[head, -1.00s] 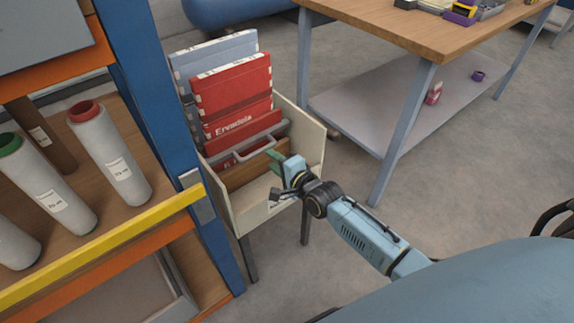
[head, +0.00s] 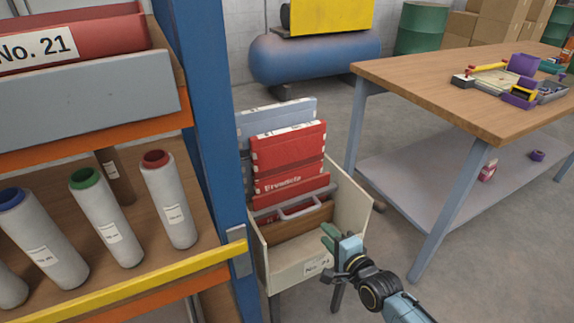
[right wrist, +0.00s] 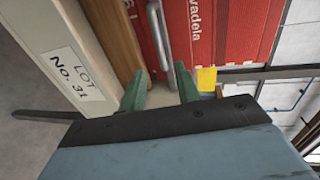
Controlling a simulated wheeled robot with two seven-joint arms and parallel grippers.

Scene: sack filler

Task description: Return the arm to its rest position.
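My right gripper (head: 331,237) is at the front of a cream bin (head: 349,205) holding folded red sacks (head: 288,152) marked "Ervadela". In the right wrist view its two green fingers stand apart with nothing held between them; the gripper (right wrist: 160,88) is open. A grey metal handle (right wrist: 160,35) lies just beyond the fingertips, in front of the red sacks (right wrist: 235,30). A label (right wrist: 72,73) reading "LOT No. 31" is on the bin beside the gripper. My left gripper is not in view.
A blue shelf post (head: 218,130) and a yellow rail (head: 130,272) stand left of the bin, with several white rolls (head: 105,225) behind the rail. A wooden workbench (head: 450,95) stands at the right.

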